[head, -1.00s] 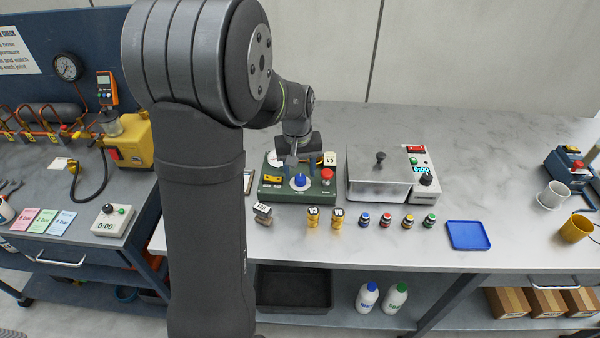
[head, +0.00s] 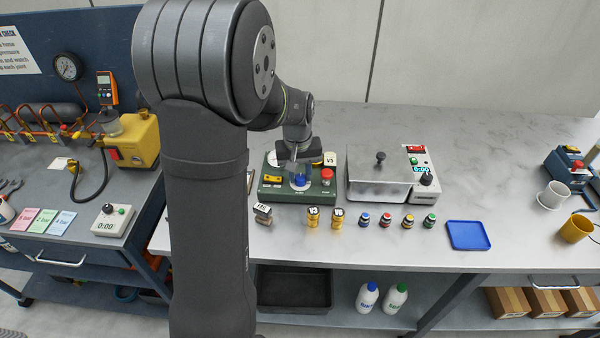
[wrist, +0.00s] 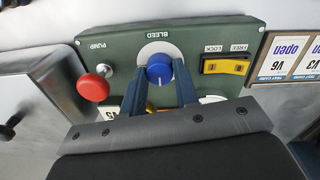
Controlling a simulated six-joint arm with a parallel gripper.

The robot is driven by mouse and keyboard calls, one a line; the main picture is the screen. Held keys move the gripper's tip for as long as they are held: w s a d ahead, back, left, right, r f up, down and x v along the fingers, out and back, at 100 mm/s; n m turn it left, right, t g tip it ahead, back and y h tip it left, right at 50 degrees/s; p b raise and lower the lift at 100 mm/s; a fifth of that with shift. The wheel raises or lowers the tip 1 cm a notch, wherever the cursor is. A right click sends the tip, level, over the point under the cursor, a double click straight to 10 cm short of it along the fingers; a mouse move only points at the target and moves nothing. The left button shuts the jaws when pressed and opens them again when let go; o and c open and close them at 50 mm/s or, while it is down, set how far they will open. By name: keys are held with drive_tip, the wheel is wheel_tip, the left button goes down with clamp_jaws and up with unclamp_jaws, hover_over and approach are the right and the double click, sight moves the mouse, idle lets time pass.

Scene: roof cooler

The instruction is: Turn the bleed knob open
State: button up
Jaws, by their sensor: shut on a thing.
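The blue bleed knob (wrist: 160,70) sits on a pale round plate marked BLEED on the green control box (wrist: 120,50). In the head view the knob (head: 300,181) is at the front middle of the box. My gripper (wrist: 160,84) is shut on the knob from above, one finger on each side of it. In the head view my gripper (head: 300,170) is down at the box and partly hides the knob. An orange mark shows near the knob's lower edge in the wrist view; I cannot tell its setting for sure.
A red pump button (wrist: 93,87) and a yellow FREE/LOCK switch (wrist: 224,67) flank the knob. A metal lidded box (head: 378,172) stands right of the control box. Brass weights (head: 313,216) and several small capped jars (head: 386,220) stand in front. A blue tray (head: 468,235) lies farther right.

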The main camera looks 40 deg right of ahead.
drive_tip(key=m, duration=0.8)
drive_tip(key=shift+d+m, duration=0.1)
drive_tip(key=shift+m, duration=0.2)
drive_tip(key=m, duration=0.4)
drive_tip(key=shift+m, duration=0.3)
drive_tip(key=shift+m+y, duration=0.3)
drive_tip(key=shift+m, duration=1.5)
drive_tip(key=o, duration=1)
